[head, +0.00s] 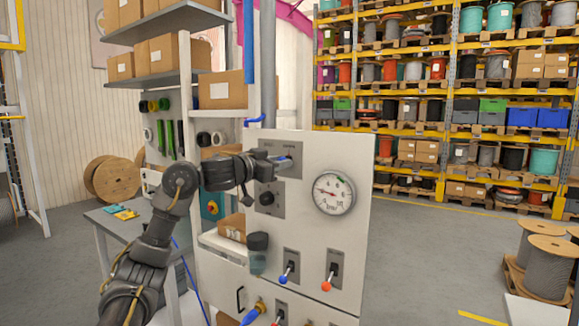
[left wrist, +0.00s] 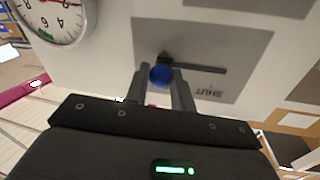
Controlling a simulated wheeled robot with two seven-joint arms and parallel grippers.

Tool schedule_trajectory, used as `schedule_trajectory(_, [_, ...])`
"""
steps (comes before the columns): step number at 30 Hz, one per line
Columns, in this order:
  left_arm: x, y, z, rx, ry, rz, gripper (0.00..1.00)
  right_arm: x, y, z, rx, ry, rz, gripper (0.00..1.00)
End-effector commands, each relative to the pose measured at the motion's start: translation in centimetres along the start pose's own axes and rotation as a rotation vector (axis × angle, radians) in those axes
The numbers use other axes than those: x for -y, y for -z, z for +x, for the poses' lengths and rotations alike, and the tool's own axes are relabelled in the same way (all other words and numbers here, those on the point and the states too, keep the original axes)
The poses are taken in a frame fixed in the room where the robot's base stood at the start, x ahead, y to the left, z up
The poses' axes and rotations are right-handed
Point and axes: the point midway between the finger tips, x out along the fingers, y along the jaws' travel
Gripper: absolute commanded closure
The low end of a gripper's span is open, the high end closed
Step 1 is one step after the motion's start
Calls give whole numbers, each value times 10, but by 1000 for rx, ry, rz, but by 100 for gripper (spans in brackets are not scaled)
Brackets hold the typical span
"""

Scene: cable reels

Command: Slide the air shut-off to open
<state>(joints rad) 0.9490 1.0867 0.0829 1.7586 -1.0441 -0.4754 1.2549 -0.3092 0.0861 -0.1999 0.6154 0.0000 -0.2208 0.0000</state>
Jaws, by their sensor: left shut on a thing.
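The air shut-off is a grey plate (left wrist: 240,45) with a straight dark slot (left wrist: 205,69) and a blue knob (left wrist: 160,76), seen upside down in the left wrist view. The word SHUT stands by the slot's right part there. The knob is at the slot's other end, on the side of the gauge. My left gripper (left wrist: 158,84) is shut on the knob, a finger on each side. In the head view my left gripper (head: 284,161) is at the plate at the panel's top, covering part of it. My right gripper is not in view.
The white panel (head: 347,250) carries a round pressure gauge (head: 334,193), a lower lever with a blue ball (head: 284,278) and one with a red ball (head: 326,286). A filter bowl (head: 258,252) sticks out below my arm. Shelves with boxes (head: 227,90) stand behind left.

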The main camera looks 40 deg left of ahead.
Motion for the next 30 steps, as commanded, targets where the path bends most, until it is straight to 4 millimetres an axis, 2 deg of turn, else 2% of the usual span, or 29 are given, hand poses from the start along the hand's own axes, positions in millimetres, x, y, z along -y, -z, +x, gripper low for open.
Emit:
schedule_trajectory(6, [-1, -3, 1, 7, -4, 1, 100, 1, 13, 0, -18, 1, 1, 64])
schedule_trajectory(7, [-2, -3, 1, 7, -5, 1, 72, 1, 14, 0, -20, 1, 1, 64])
schedule_trajectory(11, [-2, -2, 2, 6, -5, 1, 55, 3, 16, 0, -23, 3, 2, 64])
schedule_trajectory(22, [-1, -3, -3, 3, -3, 1, 54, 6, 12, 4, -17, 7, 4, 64])
schedule_trajectory(26, [-2, -5, -22, 3, -2, 5, 54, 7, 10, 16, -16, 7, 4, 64])
schedule_trajectory(30, [-2, -6, -51, 4, -2, 7, 54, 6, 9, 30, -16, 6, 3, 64])
